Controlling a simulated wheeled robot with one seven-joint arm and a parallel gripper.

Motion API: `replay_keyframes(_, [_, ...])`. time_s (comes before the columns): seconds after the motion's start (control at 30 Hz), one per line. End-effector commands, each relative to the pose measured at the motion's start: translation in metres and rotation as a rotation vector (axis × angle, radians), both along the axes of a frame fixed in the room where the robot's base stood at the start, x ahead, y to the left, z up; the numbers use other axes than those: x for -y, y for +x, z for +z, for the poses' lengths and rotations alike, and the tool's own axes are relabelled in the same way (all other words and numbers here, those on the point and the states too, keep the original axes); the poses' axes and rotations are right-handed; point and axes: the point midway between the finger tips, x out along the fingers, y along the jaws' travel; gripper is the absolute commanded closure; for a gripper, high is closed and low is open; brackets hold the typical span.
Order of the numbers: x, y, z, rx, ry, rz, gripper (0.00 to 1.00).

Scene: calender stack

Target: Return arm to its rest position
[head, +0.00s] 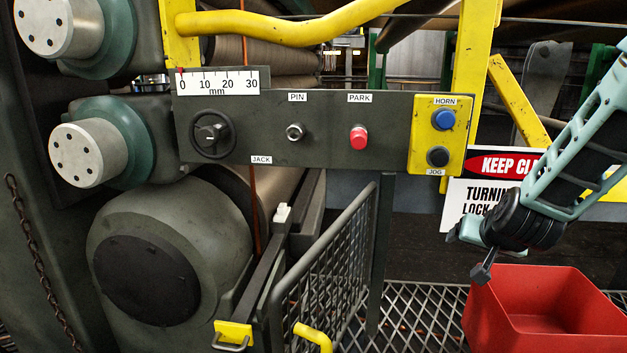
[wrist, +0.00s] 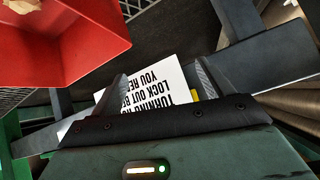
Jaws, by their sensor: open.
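My arm (head: 570,150) reaches in from the right edge of the head view, angled down and left. My gripper (head: 468,252) is at its lower end, in front of the warning sign and just above the red bin's left rim. In the wrist view the gripper's fingers (wrist: 155,82) stand apart with nothing between them but the sign behind. The gripper is open and empty. It is to the right of the control panel (head: 330,130) and touches none of its controls.
The panel carries a black handwheel, PIN knob, red PARK button (head: 358,138), and blue HORN button (head: 443,119). A red bin (head: 540,310) stands below my gripper; it also shows in the wrist view (wrist: 75,45). A mesh gate (head: 325,270) and large rollers are at left.

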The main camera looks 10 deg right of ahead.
Motion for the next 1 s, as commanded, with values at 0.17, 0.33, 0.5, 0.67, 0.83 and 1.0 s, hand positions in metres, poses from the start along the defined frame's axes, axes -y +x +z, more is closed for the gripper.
replay_keyframes(0.17, [-0.053, -0.063, -0.009, -0.248, 0.035, 0.272, 0.21])
replay_keyframes(0.33, [-0.068, -0.122, -0.014, -0.462, 0.012, 0.421, 0.21])
replay_keyframes(0.5, [-0.084, -0.170, -0.014, -0.631, -0.036, 0.547, 0.21])
replay_keyframes(0.67, [-0.145, -0.193, -0.009, -0.678, -0.070, 0.726, 0.21])
replay_keyframes(0.83, [-0.199, -0.232, -0.003, -0.734, -0.122, 0.913, 0.21])
replay_keyframes(1.0, [-0.241, -0.281, 0.003, -0.793, -0.192, 1.098, 0.21])
